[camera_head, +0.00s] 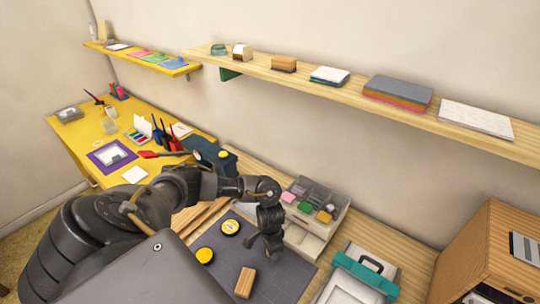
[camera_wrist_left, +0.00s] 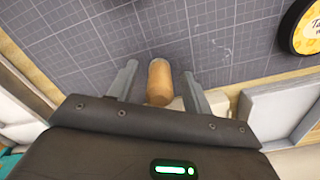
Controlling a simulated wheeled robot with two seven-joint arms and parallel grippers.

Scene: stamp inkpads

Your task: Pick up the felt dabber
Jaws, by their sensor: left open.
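In the left wrist view a short wooden cylinder (camera_wrist_left: 158,84), which looks like the felt dabber, stands near the edge of the grey cutting mat (camera_wrist_left: 100,35). Its felt end cannot be made out. My left gripper (camera_wrist_left: 159,72) is open, with one finger on each side of the cylinder and a gap on both sides. In the head view my left gripper (camera_head: 264,243) points down over the mat (camera_head: 278,278) and hides the cylinder. My right gripper does not show.
A compartment organizer (camera_head: 322,228) with coloured pads stands behind my gripper. A teal-edged case (camera_head: 365,275) is at the right. A wall shelf (camera_head: 350,98) runs above.

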